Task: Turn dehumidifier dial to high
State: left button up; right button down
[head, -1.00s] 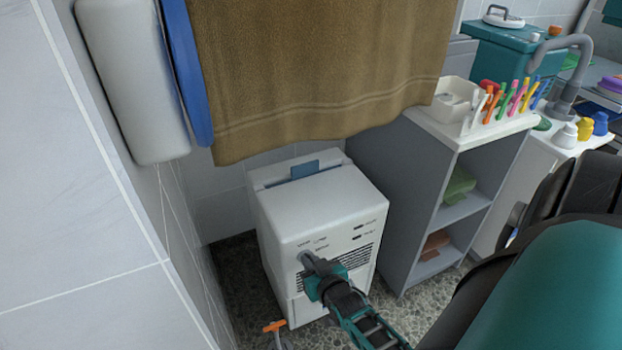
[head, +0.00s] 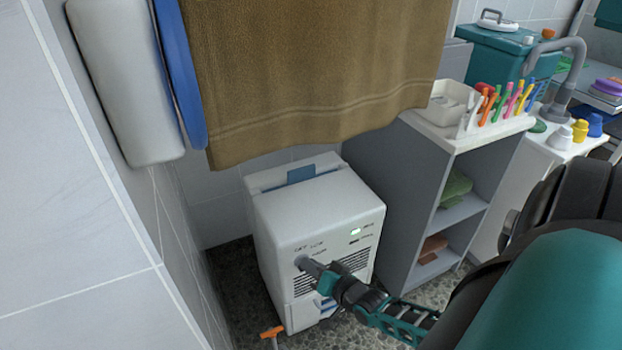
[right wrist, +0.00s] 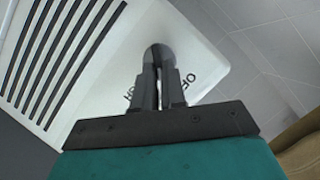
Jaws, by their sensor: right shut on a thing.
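The white dehumidifier (head: 312,215) stands on the floor in the corner, with a slatted vent and printed labels on its front. A small green light (head: 355,231) glows at the upper right of its front. My right gripper (head: 308,264) is at the grey dial on the front's left side. In the right wrist view the gripper (right wrist: 161,88) is shut on the dial (right wrist: 158,55), whose round top shows between and beyond the fingers. The fingers hide much of the dial and part of the lettering, so its exact setting cannot be read. My left gripper is not in view.
A brown towel (head: 315,80) hangs above the dehumidifier. A grey shelf unit (head: 400,185) stands close on its right, with toothbrushes on top. A tiled wall (head: 75,190) is on the left. An orange-handled item (head: 272,332) is low in front.

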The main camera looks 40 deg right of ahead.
jog(key=shift+d+f+m+t+y, duration=0.2)
jog(key=shift+m+t+y, duration=0.3)
jog(key=shift+m, duration=0.85)
jog(key=shift+d+f+m+t+y, duration=0.1)
jog(key=shift+f+m+t+y, duration=0.2)
jog(key=shift+m+t, duration=0.75)
jog(key=shift+d+f+m+t+y, duration=0.15)
jog(key=shift+m+y, duration=0.25)
jog(key=shift+m, duration=1.3)
jog(key=c, duration=1.2)
grip_release()
jog(key=shift+f, duration=0.1)
jog(key=shift+a, duration=0.1)
jog(key=shift+s, duration=0.1)
